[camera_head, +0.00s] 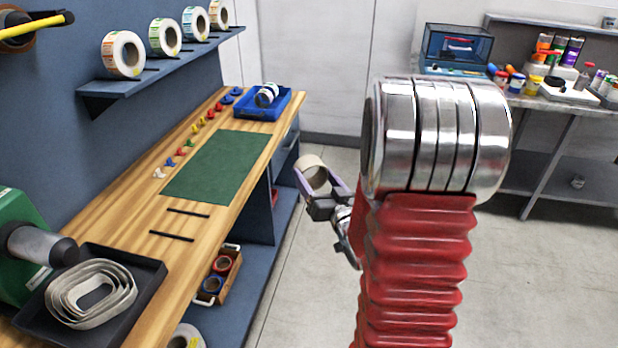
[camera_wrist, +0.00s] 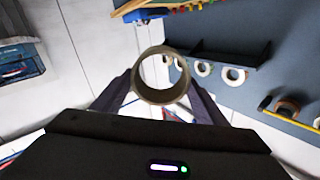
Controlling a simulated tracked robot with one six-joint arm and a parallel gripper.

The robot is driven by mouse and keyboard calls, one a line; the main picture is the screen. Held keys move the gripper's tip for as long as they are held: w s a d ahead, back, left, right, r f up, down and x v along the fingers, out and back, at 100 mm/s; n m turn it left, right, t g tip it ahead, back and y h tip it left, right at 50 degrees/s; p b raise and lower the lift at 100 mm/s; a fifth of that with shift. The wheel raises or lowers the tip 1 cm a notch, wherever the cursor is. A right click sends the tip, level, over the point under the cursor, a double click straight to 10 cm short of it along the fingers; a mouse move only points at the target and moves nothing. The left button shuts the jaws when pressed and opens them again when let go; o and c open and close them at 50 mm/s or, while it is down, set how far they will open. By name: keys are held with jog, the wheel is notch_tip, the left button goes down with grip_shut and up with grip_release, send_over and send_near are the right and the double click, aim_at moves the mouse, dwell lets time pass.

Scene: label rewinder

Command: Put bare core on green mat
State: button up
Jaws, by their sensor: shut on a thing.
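The bare core (camera_head: 311,172) is a short, hollow tan cardboard ring. My gripper (camera_head: 325,187) is shut on it and holds it in the air, to the right of the workbench's front edge in the head view. In the wrist view the core (camera_wrist: 162,76) sits between the two dark fingers (camera_wrist: 165,98), its open bore facing the camera. The green mat (camera_head: 216,166) lies flat and bare on the wooden workbench, to the left of the gripper and apart from it.
A blue tray (camera_head: 289,106) with rolls stands behind the mat. Small coloured pieces (camera_head: 194,129) line its left side. Two dark bars (camera_head: 172,236) and a black tray (camera_head: 149,272) with a loose strip coil are nearer. A wall shelf (camera_head: 150,82) holds label rolls.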

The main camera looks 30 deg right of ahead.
jog(key=w+a+f+y, duration=0.1)
jog(key=w+a, duration=0.2)
jog(key=a, duration=0.5)
jog(key=w+a+f+n+y, duration=0.1)
jog(key=w+a+f, duration=0.1)
jog(key=a, duration=0.7)
jog(key=w+a+f+n+y, duration=0.1)
jog(key=w+a, duration=0.3)
jog(key=a, duration=0.5)
jog(key=shift+w+f+y, duration=0.25)
jog(key=shift+f+y, duration=0.15)
jog(key=shift+f, duration=0.2)
jog(key=shift+a, duration=0.1)
